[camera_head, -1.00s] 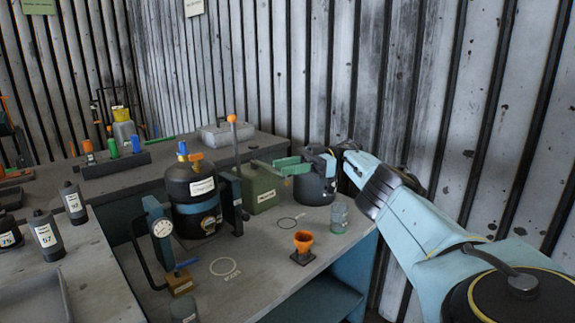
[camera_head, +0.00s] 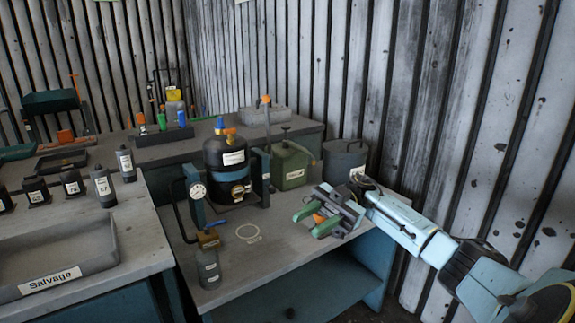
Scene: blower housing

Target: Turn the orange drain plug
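The black housing (camera_head: 223,157) stands upright on the bench with a white label, a blue cap and an orange lever on top. Low on its front is a round fitting with a small orange-brown part (camera_head: 247,187), too small to make out well. My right gripper (camera_head: 316,218) is to the right of the housing, low over the bench. My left gripper is not in view.
A pressure gauge (camera_head: 197,191) stands left of the housing, and a grey bottle (camera_head: 208,268) in front. The Salvage tray (camera_head: 60,262) is at left. Bench front centre is clear.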

